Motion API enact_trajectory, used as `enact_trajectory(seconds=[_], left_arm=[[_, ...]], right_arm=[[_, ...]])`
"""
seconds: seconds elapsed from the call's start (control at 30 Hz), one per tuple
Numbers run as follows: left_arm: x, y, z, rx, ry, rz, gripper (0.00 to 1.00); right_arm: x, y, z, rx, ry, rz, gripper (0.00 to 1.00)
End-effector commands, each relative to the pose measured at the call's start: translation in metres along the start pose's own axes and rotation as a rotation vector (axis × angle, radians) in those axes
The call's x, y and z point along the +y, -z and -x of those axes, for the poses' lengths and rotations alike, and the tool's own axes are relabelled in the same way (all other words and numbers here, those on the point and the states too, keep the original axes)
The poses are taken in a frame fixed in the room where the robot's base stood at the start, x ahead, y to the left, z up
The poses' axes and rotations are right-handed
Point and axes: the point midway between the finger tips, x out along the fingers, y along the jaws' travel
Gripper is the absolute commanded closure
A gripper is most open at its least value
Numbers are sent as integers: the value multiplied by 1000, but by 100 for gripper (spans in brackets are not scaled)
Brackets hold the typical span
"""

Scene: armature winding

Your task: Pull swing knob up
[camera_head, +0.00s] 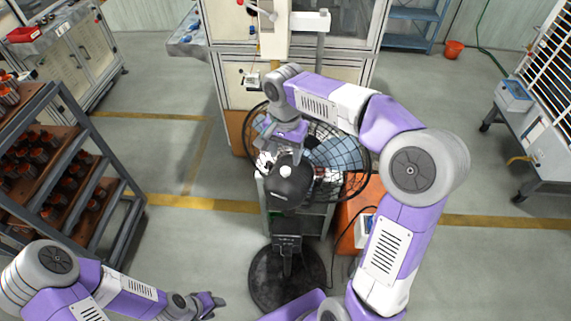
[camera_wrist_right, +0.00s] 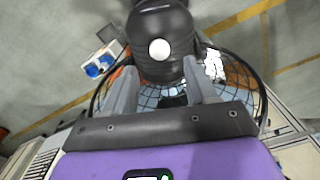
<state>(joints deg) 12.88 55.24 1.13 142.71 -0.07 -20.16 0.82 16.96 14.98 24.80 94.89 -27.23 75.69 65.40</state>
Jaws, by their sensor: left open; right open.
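A standing fan with a black motor housing (camera_head: 292,190) and a wire cage (camera_head: 345,160) stands in the middle of the head view. A small white swing knob (camera_head: 285,171) sits on top of the housing. In the right wrist view the knob (camera_wrist_right: 159,49) is on the black housing (camera_wrist_right: 160,20), just beyond the fingertips. My right gripper (camera_head: 283,152) is above the fan on the cage side of the knob. It is open and empty, its two fingers (camera_wrist_right: 160,78) spread wider than the knob. My left gripper (camera_head: 214,303) is low at the left, away from the fan, open.
A rack of several motor parts (camera_head: 60,170) stands on the left. A cabinet machine (camera_head: 300,50) is behind the fan. The round fan base (camera_head: 262,285) is on the floor. A wheeled rack (camera_head: 550,90) is at the right.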

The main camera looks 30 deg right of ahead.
Motion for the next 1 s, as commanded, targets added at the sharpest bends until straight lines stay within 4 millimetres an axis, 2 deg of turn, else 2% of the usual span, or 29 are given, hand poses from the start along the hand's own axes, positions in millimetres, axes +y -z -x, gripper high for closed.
enact_trajectory(seconds=[0.1,0.3,0.47,0.7,0.77,1.0], left_arm=[[0,0,0,0,0,0,57],[0,0,0,0,0,0,57],[0,0,0,0,0,0,57],[0,0,0,0,0,0,57],[0,0,0,0,0,0,57],[0,0,0,0,0,0,57]], right_arm=[[1,0,-22,-6,-4,0,43],[1,-1,-49,-5,-2,0,43],[1,-1,-58,-4,-1,1,43],[1,-1,-59,-4,0,0,43],[1,-1,-58,-4,0,0,51],[1,-1,-58,-4,0,0,88]])
